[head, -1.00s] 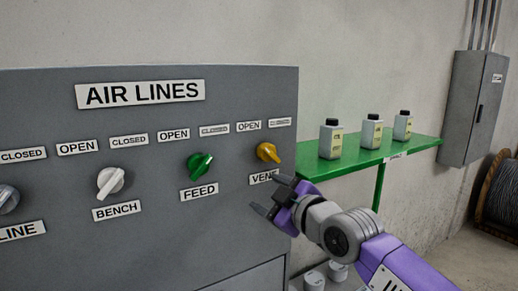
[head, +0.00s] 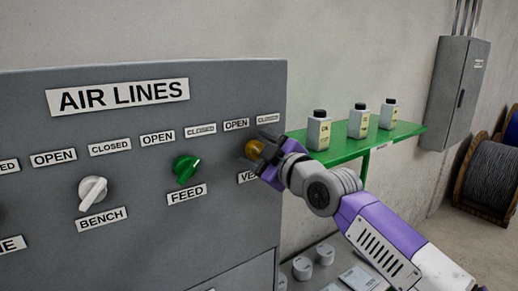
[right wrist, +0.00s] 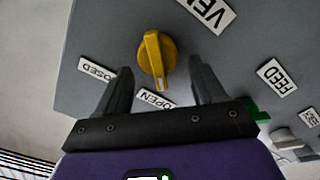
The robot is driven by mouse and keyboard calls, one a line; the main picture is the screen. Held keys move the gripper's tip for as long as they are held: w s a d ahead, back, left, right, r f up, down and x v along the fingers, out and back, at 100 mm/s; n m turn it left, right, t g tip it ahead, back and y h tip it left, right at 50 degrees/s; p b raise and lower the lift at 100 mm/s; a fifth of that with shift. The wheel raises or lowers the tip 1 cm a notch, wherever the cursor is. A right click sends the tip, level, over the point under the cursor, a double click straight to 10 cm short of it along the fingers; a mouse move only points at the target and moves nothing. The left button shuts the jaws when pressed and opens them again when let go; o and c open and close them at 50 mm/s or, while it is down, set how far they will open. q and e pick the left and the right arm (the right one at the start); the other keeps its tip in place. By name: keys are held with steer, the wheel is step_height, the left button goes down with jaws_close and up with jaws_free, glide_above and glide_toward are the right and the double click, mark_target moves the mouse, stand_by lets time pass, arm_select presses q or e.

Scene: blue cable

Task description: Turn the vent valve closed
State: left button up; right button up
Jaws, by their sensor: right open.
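The vent valve is a yellow knob (head: 254,149) at the right end of the grey AIR LINES panel, partly hidden by my gripper in the head view. The knob (right wrist: 154,58) shows clearly in the right wrist view, its raised ridge running roughly in line with the OPEN label (right wrist: 156,98). The CLOSED label (right wrist: 97,72) is to the left there. My right gripper (head: 259,151) is open in front of the knob, its fingers on either side of it. In the wrist view the gripper (right wrist: 160,75) shows a gap between each finger and the ridge. My left gripper is out of view.
The green FEED knob (head: 186,168) and white BENCH knob (head: 92,193) sit to the left on the panel. A green shelf (head: 345,149) with white bottles stands to the right. A grey wall box (head: 458,95) and cable reel (head: 490,175) are further right.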

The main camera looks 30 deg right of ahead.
steer(key=c, duration=1)
steer(key=shift+w, duration=0.1)
steer(key=shift+c, duration=0.2)
steer(key=shift+d+m, duration=0.1)
steer(key=shift+m, duration=0.2)
steer(key=m+b, duration=0.1)
steer(key=m, duration=0.1)
steer(key=m+b, duration=0.1)
steer(key=shift+d+m, duration=0.2)
steer(key=shift+m, duration=0.2)
steer(key=m, duration=0.4)
steer(key=shift+d+r+b, duration=0.15)
steer(key=shift+d+b, duration=0.1)
steer(key=shift+b, duration=0.15)
steer(key=m, duration=0.5)
steer(key=shift+d, duration=0.3)
steer(key=shift+d+m, duration=0.15)
steer(key=shift+m, duration=0.95)
steer(key=shift+d+m, duration=0.1)
steer(key=shift+m, duration=1)
steer(key=shift+f, duration=0.2)
